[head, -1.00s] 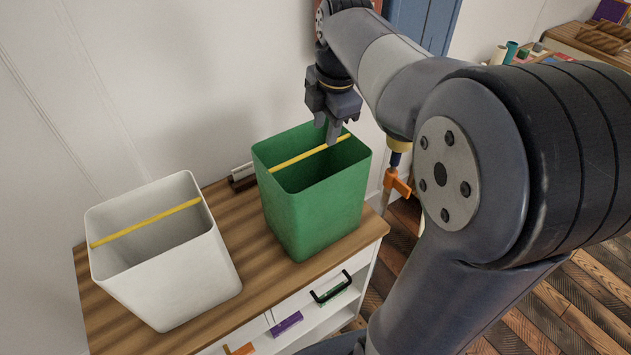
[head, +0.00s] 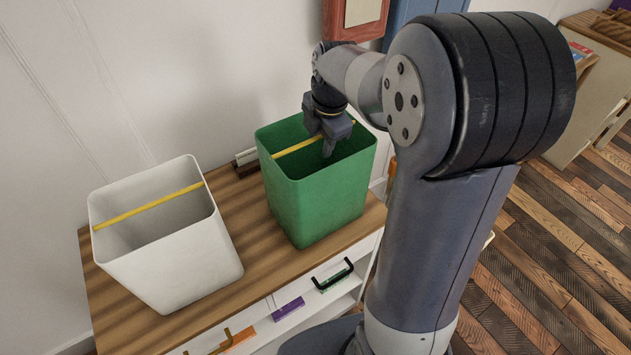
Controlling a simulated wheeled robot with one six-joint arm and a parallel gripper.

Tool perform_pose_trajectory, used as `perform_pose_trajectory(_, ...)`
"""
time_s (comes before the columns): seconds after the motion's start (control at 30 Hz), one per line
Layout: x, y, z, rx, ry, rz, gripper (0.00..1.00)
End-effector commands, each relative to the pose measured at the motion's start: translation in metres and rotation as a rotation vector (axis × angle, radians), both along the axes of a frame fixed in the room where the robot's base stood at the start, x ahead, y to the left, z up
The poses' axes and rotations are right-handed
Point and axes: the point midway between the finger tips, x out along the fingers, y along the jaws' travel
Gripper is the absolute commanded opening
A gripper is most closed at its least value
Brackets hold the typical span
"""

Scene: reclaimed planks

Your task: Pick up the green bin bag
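The green bin bag (head: 318,200) stands upright on the wooden top of a low cabinet, open at the top. A yellow bar (head: 298,147) runs across its mouth. My gripper (head: 328,150) points down into the mouth, with its fingertips below the rim and beside or at the yellow bar. The gripper body hides part of the bar. I cannot tell whether the fingers are around the bar or touching it, nor whether they are open. The inside bottom of the green bin is hidden.
A white bin (head: 170,255) with its own yellow bar stands to the left on the cabinet top (head: 255,240). The wall is close behind. Shelves below hold purple (head: 288,308) and orange items (head: 238,338).

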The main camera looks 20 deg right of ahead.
Motion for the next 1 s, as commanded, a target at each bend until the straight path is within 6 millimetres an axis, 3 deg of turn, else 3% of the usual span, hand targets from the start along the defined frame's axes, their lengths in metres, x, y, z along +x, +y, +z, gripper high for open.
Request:
perform_pose_trajectory(0.27, 0.0005, 0.0003, -0.0030, 0.000, 0.000, 0.000, 0.34)
perform_pose_trajectory(0.67, 0.0005, 0.0002, -0.0027, 0.000, 0.000, 0.000, 0.01)
perform_pose_trajectory(1.0, 0.0005, 0.0002, -0.0026, 0.000, 0.000, 0.000, 0.00)
